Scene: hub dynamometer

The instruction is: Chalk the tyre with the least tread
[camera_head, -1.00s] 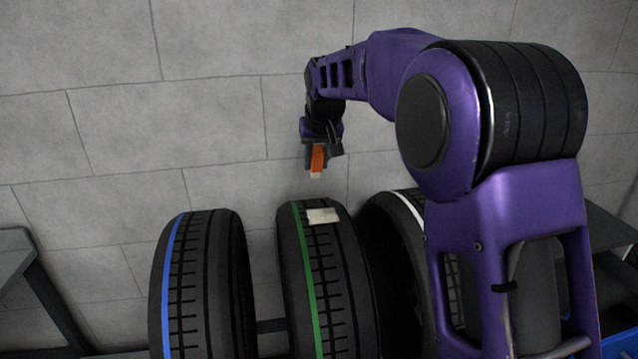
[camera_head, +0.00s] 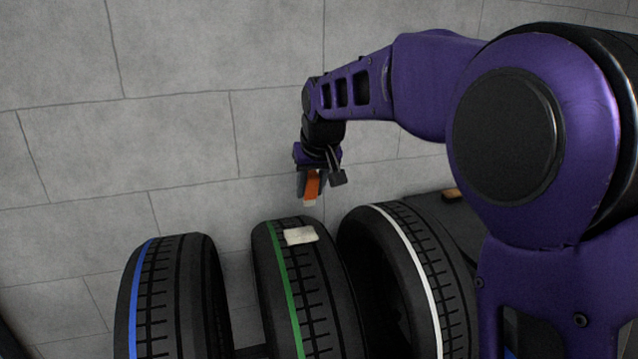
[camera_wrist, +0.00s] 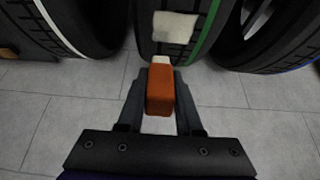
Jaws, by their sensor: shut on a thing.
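Three upright black tyres stand in a row: a blue-striped tyre (camera_head: 178,300) at left, a green-striped tyre (camera_head: 318,300) in the middle and a white-striped tyre (camera_head: 440,270) at right. A pale patch (camera_head: 301,236) lies across the top of the green-striped tyre's tread; it also shows in the wrist view (camera_wrist: 175,27). My gripper (camera_head: 310,190) is shut on an orange holder (camera_wrist: 160,92) with a white chalk tip (camera_wrist: 160,61). The tip is near the green-striped tyre, just behind its top in the head view; contact cannot be told. Tread depths are hard to compare.
A small orange-brown object (camera_head: 453,195) rests on a dark surface at the right, partly hidden by my arm. The space above the blue-striped tyre is clear.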

